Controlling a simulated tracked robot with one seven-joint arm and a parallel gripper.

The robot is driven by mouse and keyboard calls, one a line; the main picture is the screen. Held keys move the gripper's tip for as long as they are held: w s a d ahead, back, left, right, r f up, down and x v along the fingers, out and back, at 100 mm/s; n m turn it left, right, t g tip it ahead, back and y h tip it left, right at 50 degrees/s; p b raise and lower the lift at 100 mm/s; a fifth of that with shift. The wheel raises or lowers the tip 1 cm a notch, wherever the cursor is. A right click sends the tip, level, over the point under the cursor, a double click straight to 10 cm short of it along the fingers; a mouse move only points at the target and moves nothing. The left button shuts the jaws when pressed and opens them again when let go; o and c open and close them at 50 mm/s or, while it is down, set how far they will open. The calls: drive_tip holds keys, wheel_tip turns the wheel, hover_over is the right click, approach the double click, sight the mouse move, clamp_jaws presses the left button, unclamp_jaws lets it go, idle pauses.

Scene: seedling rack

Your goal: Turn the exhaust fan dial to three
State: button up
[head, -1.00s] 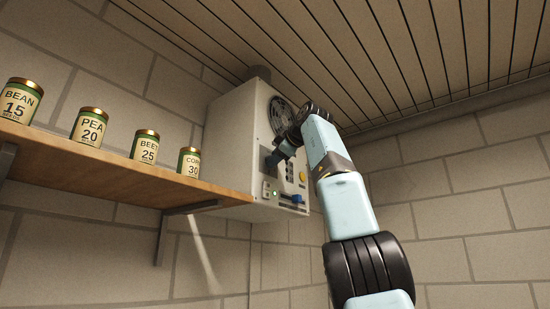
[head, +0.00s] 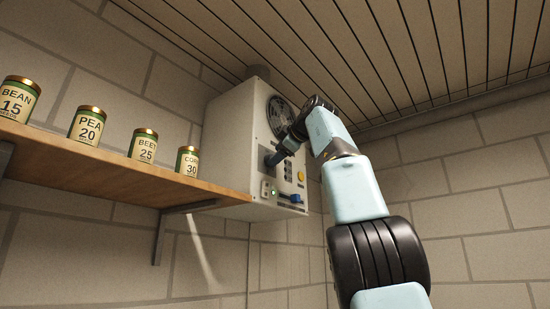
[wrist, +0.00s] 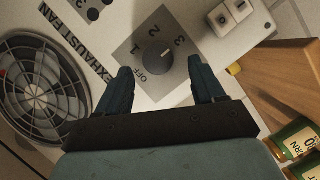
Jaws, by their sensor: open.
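The exhaust fan dial (wrist: 155,60) is a dark round knob on a grey plate marked OFF, 1, 2 and 3 in the wrist view. Its white mark points to the upper right, toward the 3. My gripper (wrist: 159,66) is open, with one finger on each side of the dial and visible gaps to it. I cannot tell how far the tips stand from the panel. In the head view my gripper (head: 271,160) is at the front of the white control box (head: 228,135) and hides the dial.
The fan grille (wrist: 38,92) is left of the dial in the wrist view. A yellow button (head: 301,175) and a blue knob (head: 295,198) sit lower on the box. A wooden shelf (head: 100,165) with several seed cans reaches the box's left side.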

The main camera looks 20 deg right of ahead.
drive_tip(key=v, duration=1)
drive_tip(key=shift+s+d, duration=0.2)
drive_tip(key=shift+s, duration=0.2)
drive_tip(key=s+d+f+m+t, duration=0.2)
drive_tip(key=s+d+m+t, duration=0.1)
drive_tip(key=d+m+t, duration=0.45)
wheel_tip(320, 180, down, 23)
drive_tip(key=s+d+m+g+h, duration=0.1)
drive_tip(key=d+m+g+h, duration=0.1)
drive_tip(key=m+g+h, duration=0.5)
drive_tip(key=s+a+f+g+y, duration=0.1)
drive_tip(key=s+a+f+g, duration=0.2)
drive_tip(key=f, duration=1)
drive_tip(key=s+a+f+g, duration=0.3)
drive_tip(key=s+a+f, duration=0.2)
drive_tip(key=s+f, duration=0.5)
drive_tip(key=s+a+f+m+g+y, duration=0.1)
drive_tip(key=s+a+f+g, duration=0.3)
drive_tip(key=f, duration=1.3)
drive_tip(key=s+a, duration=0.1)
drive_tip(key=s, duration=0.1)
drive_tip(key=shift+s+f+y, duration=0.3)
drive_tip(key=shift+s+f, duration=0.05)
drive_tip(key=shift+f, duration=0.05)
